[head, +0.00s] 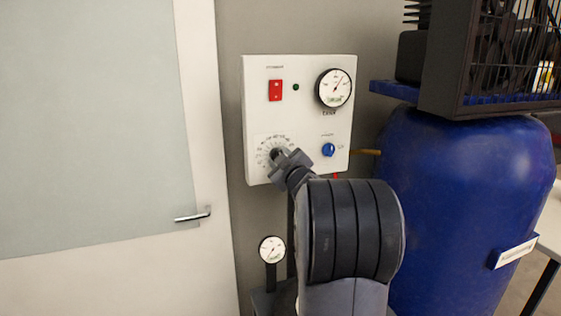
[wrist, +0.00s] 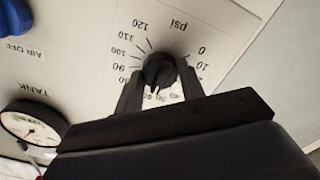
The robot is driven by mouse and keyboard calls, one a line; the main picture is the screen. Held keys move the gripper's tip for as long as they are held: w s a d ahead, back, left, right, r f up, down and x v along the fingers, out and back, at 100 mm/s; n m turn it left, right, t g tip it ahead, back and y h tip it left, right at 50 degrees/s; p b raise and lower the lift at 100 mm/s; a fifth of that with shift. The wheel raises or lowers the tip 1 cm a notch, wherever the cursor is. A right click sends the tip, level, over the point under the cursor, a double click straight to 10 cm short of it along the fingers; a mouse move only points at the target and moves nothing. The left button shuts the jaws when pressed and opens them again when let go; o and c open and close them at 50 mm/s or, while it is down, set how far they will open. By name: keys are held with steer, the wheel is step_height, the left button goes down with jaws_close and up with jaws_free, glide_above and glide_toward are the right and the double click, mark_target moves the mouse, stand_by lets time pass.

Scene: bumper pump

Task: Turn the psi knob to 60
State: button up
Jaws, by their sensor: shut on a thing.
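The psi knob (wrist: 160,70) is a black round knob in the middle of a printed dial, which appears upside down in the wrist view. My gripper (wrist: 160,84) is shut on the knob, one finger on each side. A white pointer mark on the knob faces down in this view, close to a number that looks like 60. The numbers beside it are small, and my fingers partly hide some, so the exact setting is unclear. In the head view, my gripper (head: 282,156) covers much of the knob at the lower left of the white panel (head: 315,125).
The panel also carries a red switch (head: 275,90), a green light (head: 296,87), a tank gauge (head: 333,88) and a blue air knob (head: 328,150). A blue tank (head: 465,200) stands to the right. A lower gauge (head: 272,249) is below the panel. A door (head: 95,130) is at left.

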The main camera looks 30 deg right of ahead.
steer(key=o, duration=1)
steer(key=shift+s, duration=0.1)
steer(key=b+v, duration=0.1)
steer(key=v, duration=0.9)
steer(key=shift+s, duration=0.3)
steer(key=shift+w, duration=0.1)
steer(key=p+x, duration=0.1)
steer(key=x, duration=0.9)
steer(key=shift+w, duration=0.35)
